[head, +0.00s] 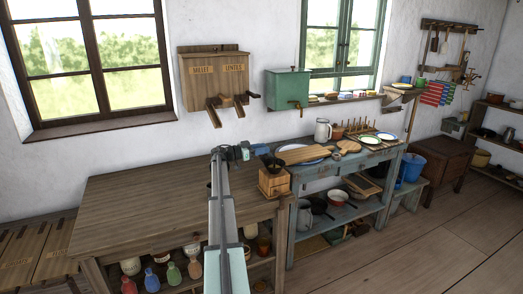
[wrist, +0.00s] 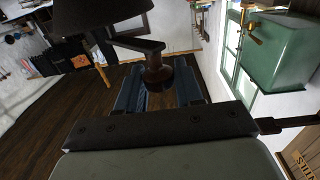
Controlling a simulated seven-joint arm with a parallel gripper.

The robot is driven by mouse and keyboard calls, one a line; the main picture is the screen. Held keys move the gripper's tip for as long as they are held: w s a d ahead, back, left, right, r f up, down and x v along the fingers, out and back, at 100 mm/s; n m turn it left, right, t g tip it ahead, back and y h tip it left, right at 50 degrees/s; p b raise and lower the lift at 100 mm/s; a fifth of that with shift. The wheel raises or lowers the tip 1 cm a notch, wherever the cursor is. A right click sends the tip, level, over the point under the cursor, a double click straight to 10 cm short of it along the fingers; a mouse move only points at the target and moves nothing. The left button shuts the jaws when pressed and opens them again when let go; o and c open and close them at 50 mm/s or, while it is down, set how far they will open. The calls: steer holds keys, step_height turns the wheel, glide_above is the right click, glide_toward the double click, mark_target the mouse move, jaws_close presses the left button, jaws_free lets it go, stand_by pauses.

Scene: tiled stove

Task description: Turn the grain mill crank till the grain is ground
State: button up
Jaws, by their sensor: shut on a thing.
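The grain mill (head: 273,183) is a small wooden box with a dark bowl-shaped hopper (head: 275,164). It stands at the right end of the brown wooden counter (head: 140,195). My gripper (head: 242,152) is just left of the hopper, at its height. In the wrist view the crank (wrist: 137,43) is a dark bent bar running from the hopper (wrist: 95,14) to a brown knob (wrist: 158,73). The blue fingers of my gripper (wrist: 160,88) are shut on the knob, one on each side. The inside of the hopper and any grain are hidden.
A wooden dispenser (head: 214,75) marked millet and lentils hangs on the wall, beside a green tank (head: 288,90) with a tap. A blue-grey table (head: 350,178) with a cutting board (head: 303,155), plates and a jug adjoins on the right. The counter's left part is clear.

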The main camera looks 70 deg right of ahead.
jaws_close()
steer(key=shift+d, duration=0.15)
steer(key=shift+w+d+m+g+y, duration=0.1)
steer(key=shift+d+m+g+y, duration=0.2)
steer(key=shift+m+g+y, duration=0.15)
steer(key=shift+s+d+m+g+y, duration=0.25)
steer(key=shift+d+m+g+y, duration=0.3)
steer(key=shift+m+y, duration=0.8)
steer(key=shift+s+d+m+g+y, duration=0.3)
steer(key=shift+d+m+g+y, duration=0.35)
steer(key=shift+y, duration=1.15)
steer(key=shift+s+d+m+g+y, duration=0.3)
steer(key=shift+m+g+y, duration=0.35)
steer(key=shift+m+y, duration=0.8)
steer(key=shift+y, duration=0.35)
